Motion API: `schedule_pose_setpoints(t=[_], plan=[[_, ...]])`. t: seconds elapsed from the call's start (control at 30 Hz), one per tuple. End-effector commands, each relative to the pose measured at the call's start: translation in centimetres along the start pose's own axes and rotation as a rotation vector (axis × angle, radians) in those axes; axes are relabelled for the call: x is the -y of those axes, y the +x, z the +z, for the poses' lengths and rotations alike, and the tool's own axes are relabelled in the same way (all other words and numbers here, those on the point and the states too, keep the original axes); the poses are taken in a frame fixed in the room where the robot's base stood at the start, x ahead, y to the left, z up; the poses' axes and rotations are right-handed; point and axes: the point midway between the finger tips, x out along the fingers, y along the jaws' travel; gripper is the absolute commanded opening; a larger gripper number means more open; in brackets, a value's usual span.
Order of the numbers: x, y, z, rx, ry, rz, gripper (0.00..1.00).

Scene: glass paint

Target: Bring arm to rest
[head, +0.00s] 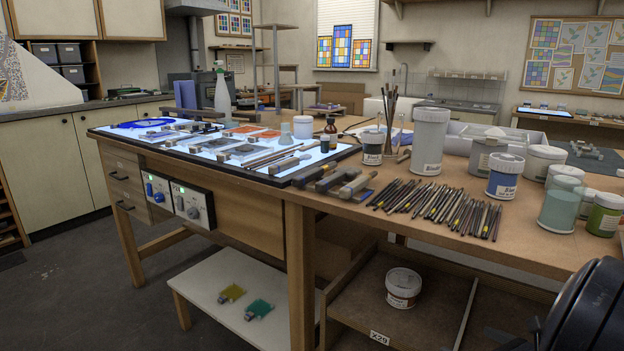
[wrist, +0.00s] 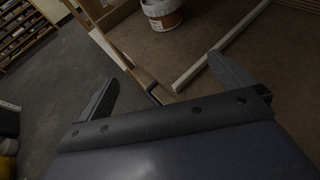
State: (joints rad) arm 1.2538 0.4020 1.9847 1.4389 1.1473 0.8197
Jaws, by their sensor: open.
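My gripper (wrist: 168,84) shows in the wrist view with its two dark fingers spread wide apart. Nothing is between the fingers except the view of the floor and shelf parts beyond. It is open and empty. In the head view a dark rounded part of my own arm shows at the bottom right corner, in front of the workbench (head: 255,218); the gripper itself cannot be made out there.
Jars, brushes and a lit glass panel (head: 325,158) crowd the bench top. A white tub (head: 403,288) stands on the lower shelf (head: 350,318); a tub (wrist: 162,14) also shows in the wrist view. A low white table (head: 215,290) holds two glass pieces. The floor (head: 80,290) at left is clear.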

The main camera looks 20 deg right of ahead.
Motion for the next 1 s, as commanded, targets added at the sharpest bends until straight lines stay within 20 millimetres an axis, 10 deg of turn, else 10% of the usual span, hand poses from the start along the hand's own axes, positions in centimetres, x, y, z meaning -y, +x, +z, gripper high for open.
schedule_pose_setpoints(t=[0.5, 1.0], plan=[[-3.1, 6.5, 2.5, 0.006, -0.019, 0.036, 1.00], [-3.7, 7.5, 2.9, 0.007, -0.020, 0.039, 1.00]])
